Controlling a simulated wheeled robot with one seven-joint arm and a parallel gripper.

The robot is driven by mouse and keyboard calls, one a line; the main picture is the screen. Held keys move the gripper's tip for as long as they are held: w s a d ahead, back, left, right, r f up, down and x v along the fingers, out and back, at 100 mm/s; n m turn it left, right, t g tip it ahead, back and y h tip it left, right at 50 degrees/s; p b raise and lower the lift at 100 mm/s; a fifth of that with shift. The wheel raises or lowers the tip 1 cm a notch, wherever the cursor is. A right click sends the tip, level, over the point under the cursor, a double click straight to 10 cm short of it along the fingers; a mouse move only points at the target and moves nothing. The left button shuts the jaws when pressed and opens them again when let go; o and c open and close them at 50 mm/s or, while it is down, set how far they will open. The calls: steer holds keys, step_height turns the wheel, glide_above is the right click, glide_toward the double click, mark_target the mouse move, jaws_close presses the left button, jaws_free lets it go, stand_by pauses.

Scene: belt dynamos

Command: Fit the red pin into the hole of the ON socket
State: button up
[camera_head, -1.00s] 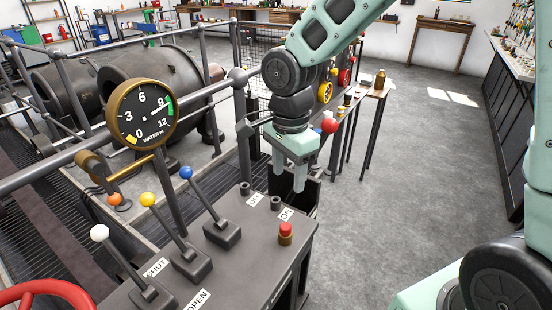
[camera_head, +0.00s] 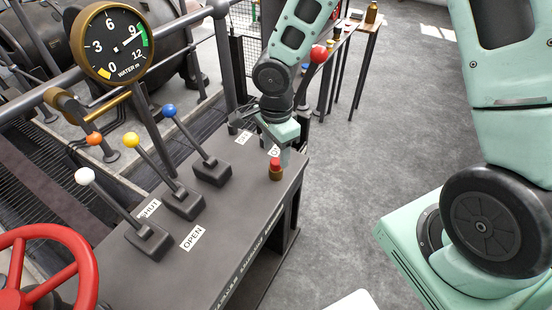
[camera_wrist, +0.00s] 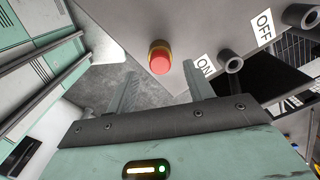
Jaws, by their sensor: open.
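The red pin (camera_head: 276,168), a red cap on a brass-coloured base, stands upright on the dark console near its right edge. In the wrist view the red pin (camera_wrist: 160,58) shows just beyond and between the two fingertips. My gripper (camera_head: 277,150) is open and empty, pointing down close behind the pin; I cannot tell whether it touches. The ON socket (camera_wrist: 231,64), a dark hollow cylinder beside the ON label (camera_wrist: 204,67), is right of the fingers in the wrist view. In the head view my gripper hides it.
The OFF socket (camera_wrist: 298,17) stands beyond the ON socket. Levers with blue (camera_head: 169,111), yellow (camera_head: 131,140) and white (camera_head: 85,176) knobs rise from the console (camera_head: 225,237) on the left. A red wheel (camera_head: 70,240) and water gauge (camera_head: 113,45) are nearby. Open floor lies right.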

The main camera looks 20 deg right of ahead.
mark_target(276, 161)
steer(key=shift+f, duration=1.6)
steer(key=c, duration=1.1)
steer(key=shift+r+p, duration=1.45)
steer(key=shift+r, duration=0.85)
